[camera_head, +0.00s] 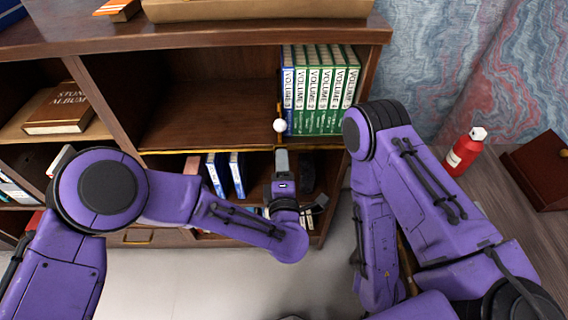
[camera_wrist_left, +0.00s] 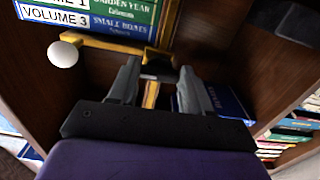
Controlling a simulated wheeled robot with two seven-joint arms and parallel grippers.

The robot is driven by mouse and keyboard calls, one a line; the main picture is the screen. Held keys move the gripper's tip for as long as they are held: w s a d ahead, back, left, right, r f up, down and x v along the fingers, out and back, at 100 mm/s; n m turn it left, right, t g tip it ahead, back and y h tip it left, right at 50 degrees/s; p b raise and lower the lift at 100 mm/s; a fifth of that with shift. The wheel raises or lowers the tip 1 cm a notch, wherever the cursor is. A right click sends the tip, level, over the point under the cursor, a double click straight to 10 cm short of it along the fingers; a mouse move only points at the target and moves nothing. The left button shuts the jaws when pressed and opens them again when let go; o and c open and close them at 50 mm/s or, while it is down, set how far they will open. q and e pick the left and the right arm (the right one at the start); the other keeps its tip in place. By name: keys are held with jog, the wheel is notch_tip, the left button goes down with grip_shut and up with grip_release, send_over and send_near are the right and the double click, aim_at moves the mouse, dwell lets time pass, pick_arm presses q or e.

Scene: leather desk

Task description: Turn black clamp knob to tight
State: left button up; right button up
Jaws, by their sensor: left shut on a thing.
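My left gripper (camera_head: 281,152) is at the front edge of the bookcase shelf, just below a white ball (camera_head: 280,125) on a brass bar. In the left wrist view its two fingers (camera_wrist_left: 159,67) stand either side of a small dark piece, which I take to be the black clamp knob (camera_wrist_left: 158,64). The knob sits at the end of the brass bar (camera_wrist_left: 115,44), and the white ball (camera_wrist_left: 63,54) is to its left. The fingers are shut on it. Its turn angle and any marking cannot be made out. In the head view the knob is hidden by the gripper.
Green and blue volumes (camera_head: 320,88) stand on the shelf just behind and right. Blue binders (camera_head: 226,172) stand on the shelf below. My right arm (camera_head: 425,200) is folded on the right. A red bottle (camera_head: 465,152) stands on the wooden surface at far right.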

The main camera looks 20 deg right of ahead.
pick_arm(q)
jog(key=shift+s+f+m, duration=0.2)
jog(key=shift+f+m, duration=0.05)
jog(key=shift+m, duration=0.15)
jog(key=o, duration=1.1)
jog(key=shift+c, duration=0.2)
jog(key=shift+r, duration=0.15)
jog(key=b+v, duration=0.1)
jog(key=v, duration=0.9)
jog(key=shift+s, duration=0.25)
jog(key=shift+a+r, duration=0.1)
